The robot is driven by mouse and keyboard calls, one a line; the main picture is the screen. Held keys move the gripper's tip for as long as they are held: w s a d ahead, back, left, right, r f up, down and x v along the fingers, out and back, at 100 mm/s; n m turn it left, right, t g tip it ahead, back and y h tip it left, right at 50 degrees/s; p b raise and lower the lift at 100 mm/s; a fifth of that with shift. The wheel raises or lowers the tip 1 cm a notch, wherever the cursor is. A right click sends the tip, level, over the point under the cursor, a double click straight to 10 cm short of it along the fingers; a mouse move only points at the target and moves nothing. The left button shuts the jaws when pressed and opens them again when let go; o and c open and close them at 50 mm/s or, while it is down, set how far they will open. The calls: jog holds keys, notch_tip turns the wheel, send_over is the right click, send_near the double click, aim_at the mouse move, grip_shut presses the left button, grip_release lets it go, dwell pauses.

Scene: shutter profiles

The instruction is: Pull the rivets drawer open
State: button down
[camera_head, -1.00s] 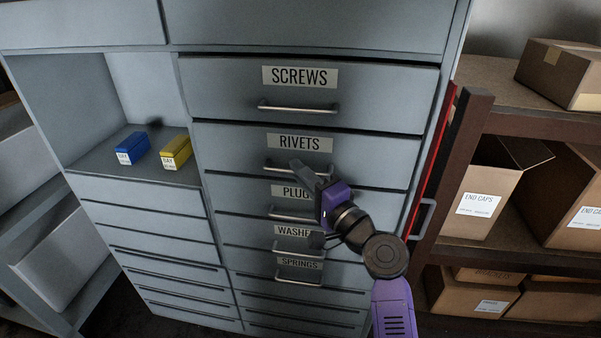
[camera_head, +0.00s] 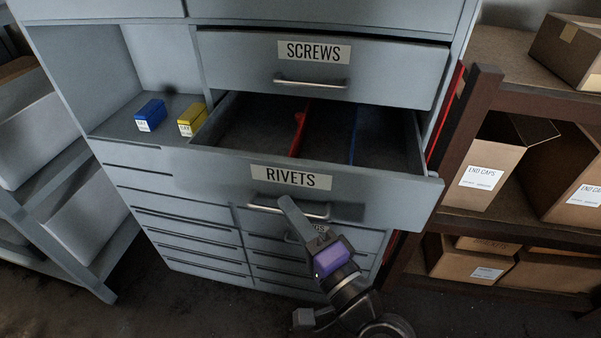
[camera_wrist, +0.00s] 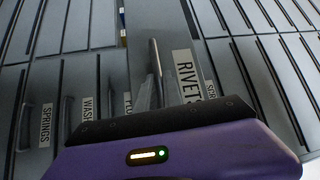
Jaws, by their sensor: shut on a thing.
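The rivets drawer (camera_head: 385,192) stands pulled well out of the grey cabinet in the head view, and its inside shows. A red divider (camera_head: 299,132) and a blue divider (camera_head: 353,138) run front to back in it; the parts of the floor in view look bare. My gripper (camera_head: 290,206) is shut on the bar handle (camera_head: 318,214) below the RIVETS label (camera_head: 290,178). In the wrist view the fingers (camera_wrist: 153,88) are at the handle, beside the RIVETS label (camera_wrist: 187,75).
The screws drawer (camera_head: 375,77) above is shut. A blue box (camera_head: 151,114) and a yellow box (camera_head: 192,119) sit in the left niche. A brown shelf (camera_head: 484,110) with cardboard boxes stands close on the right.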

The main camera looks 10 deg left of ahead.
jog(key=s, duration=1)
jog(key=shift+p, duration=0.3)
jog(key=shift+a, duration=0.1)
jog(key=c, duration=1.8)
grip_release()
jog(key=shift+o, duration=0.2)
jog(key=b+v, duration=0.3)
jog(key=v, duration=0.4)
jog(key=shift+s+d+b, duration=0.25)
jog(key=shift+s+b, duration=0.05)
jog(key=shift+b, duration=0.05)
jog(key=shift+f, duration=0.15)
